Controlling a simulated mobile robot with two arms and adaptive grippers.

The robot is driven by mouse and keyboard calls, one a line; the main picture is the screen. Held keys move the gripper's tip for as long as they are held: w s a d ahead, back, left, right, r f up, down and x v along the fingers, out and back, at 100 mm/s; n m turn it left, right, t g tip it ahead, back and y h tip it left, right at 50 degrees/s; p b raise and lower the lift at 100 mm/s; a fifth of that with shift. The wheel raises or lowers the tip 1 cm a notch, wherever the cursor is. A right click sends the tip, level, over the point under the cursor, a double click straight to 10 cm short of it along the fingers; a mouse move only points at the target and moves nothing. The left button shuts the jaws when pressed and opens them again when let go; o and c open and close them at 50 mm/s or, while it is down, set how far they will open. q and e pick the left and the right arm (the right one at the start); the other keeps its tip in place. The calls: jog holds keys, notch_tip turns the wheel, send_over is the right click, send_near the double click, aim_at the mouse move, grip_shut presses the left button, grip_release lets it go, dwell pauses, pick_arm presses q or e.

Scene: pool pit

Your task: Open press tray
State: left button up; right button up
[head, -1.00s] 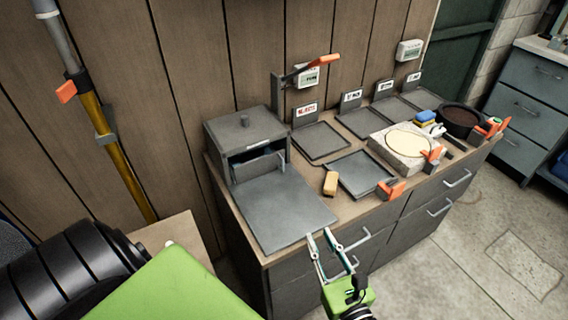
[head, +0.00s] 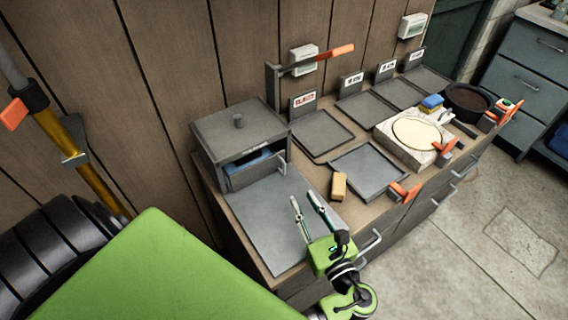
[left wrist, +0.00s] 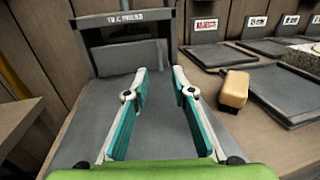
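A grey press box (head: 238,133) with a knob on its lid stands at the left end of the counter. Its front has a slot with something blue inside. A grey front panel with a pale handle (head: 284,163) sits below the slot; the panel (left wrist: 128,58) also shows in the left wrist view. A flat grey plate (head: 262,218) lies in front of the box. My left gripper (head: 303,197) is over this plate, open and empty, its fingers pointing toward the box. In the left wrist view its fingertips (left wrist: 159,72) are apart, short of the panel. My right gripper is not in view.
A yellow-orange block (head: 339,186) lies right of the plate. An orange-tipped lever (head: 318,60) juts above the counter.

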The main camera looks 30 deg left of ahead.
pick_arm(q)
jog(key=p+x, duration=0.1)
jog(key=x, duration=0.4)
jog(key=shift+w+a+r, duration=0.15)
jog(key=shift+a+r, duration=0.05)
jog(key=x, duration=0.5)
jog(key=shift+w+a+f, duration=0.1)
jog(key=shift+w+a, duration=0.1)
jog(key=shift+a, duration=0.05)
jog(key=shift+w+a+f+p, duration=0.1)
jog(key=shift+w+a+p, duration=0.2)
jog(key=shift+a, duration=0.2)
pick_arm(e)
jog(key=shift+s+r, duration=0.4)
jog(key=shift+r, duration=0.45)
pick_arm(q)
grip_shut()
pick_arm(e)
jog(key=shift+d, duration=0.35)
